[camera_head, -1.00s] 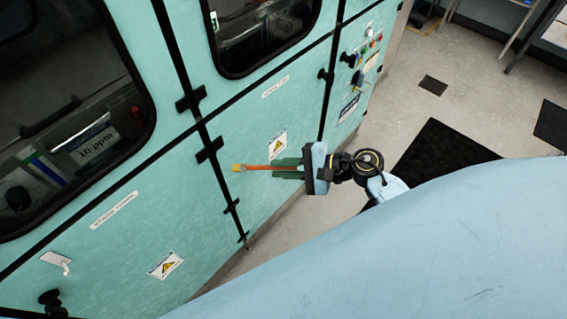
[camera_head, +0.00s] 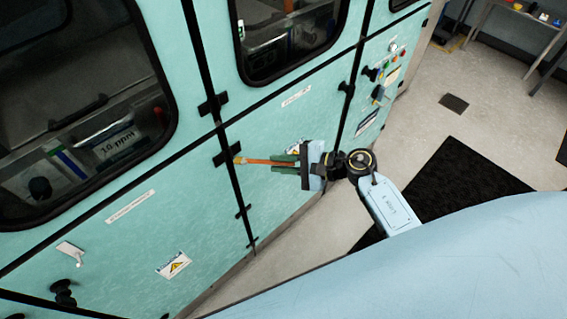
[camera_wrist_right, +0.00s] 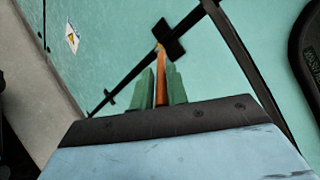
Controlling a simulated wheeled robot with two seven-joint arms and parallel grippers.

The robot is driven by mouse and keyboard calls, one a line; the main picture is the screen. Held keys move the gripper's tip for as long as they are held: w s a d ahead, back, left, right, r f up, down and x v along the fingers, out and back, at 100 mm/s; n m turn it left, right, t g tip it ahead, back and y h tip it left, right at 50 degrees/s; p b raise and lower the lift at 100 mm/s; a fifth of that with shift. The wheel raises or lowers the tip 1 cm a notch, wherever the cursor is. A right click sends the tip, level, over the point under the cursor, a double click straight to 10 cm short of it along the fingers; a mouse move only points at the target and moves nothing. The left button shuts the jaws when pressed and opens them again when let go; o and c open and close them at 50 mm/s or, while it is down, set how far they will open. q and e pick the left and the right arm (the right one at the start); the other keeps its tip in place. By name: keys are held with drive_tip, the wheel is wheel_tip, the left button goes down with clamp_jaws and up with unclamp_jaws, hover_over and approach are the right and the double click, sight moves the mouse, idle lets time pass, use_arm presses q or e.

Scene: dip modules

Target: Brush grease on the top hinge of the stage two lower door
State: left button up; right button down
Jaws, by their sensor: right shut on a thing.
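The brush (camera_head: 260,162) has an orange handle and a pale yellow tip. My right gripper (camera_head: 278,162) is shut on its handle, with green fingers on either side, and the brush points left. A black hinge (camera_head: 226,154) sits at the top of the door seam, on the left edge of the lower door (camera_head: 275,205). The brush tip is right at this hinge in the head view. In the right wrist view the tip (camera_wrist_right: 160,47) overlaps the hinge (camera_wrist_right: 171,40); I cannot tell whether they touch. The door labels are too small to read. My left gripper is not in view.
Another hinge (camera_head: 213,105) sits above the seam, on the windowed upper door. Smaller black hinges (camera_head: 243,211) lie lower on the same seam. A control panel (camera_head: 383,75) with knobs is at the right. The floor (camera_head: 440,120) right of the cabinet is open, with a black mat (camera_head: 455,180).

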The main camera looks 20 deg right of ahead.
drive_tip(key=shift+w+a+b, duration=0.3)
drive_tip(key=shift+w+b, duration=0.25)
drive_tip(key=shift+w, duration=0.3)
idle(0.4)
drive_tip(key=shift+d, duration=0.15)
